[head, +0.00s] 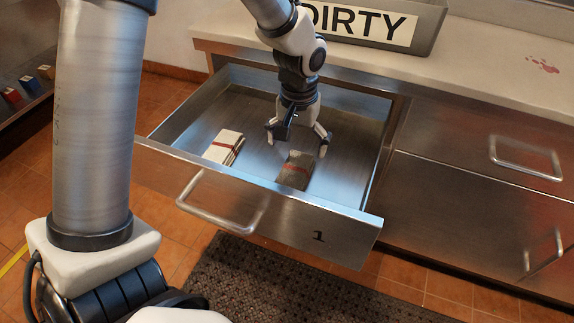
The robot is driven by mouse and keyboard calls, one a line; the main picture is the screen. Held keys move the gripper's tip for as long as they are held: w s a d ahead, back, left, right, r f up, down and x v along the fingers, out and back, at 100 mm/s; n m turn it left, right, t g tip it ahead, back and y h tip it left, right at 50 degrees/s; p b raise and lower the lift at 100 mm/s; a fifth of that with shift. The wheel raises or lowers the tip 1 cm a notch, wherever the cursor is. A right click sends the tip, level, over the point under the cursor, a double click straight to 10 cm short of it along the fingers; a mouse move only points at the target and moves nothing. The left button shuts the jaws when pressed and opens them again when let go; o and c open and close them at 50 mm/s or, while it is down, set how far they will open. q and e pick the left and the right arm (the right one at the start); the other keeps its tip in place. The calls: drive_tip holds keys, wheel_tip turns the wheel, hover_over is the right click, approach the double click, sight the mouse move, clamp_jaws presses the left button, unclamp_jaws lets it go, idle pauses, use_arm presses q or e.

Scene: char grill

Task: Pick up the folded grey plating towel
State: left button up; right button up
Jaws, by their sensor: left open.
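The folded grey towel (295,171), with a red band across it, lies in the open steel drawer right of the middle. A folded white towel (224,148), also with a red band, lies in the same drawer to its left. My left gripper (297,146) points down into the drawer, just above and behind the grey towel in the picture. Its fingers are spread apart with nothing between them. I cannot tell whether a fingertip touches the towel. My right gripper is not in view.
The drawer front (255,195) has a bar handle (222,206) and the number 1. A grey bin (428,40) labelled DIRTY stands on the counter (480,65) above. Closed steel fronts are on the right. A dark mat (285,285) lies on the tiled floor.

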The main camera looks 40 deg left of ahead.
sight(294, 171)
use_arm(q)
drive_tip(key=f+b, duration=0.2)
drive_tip(key=f, duration=0.6)
drive_tip(key=shift+a, duration=0.2)
drive_tip(key=shift+s+r, duration=0.1)
drive_tip(key=c, duration=1.2)
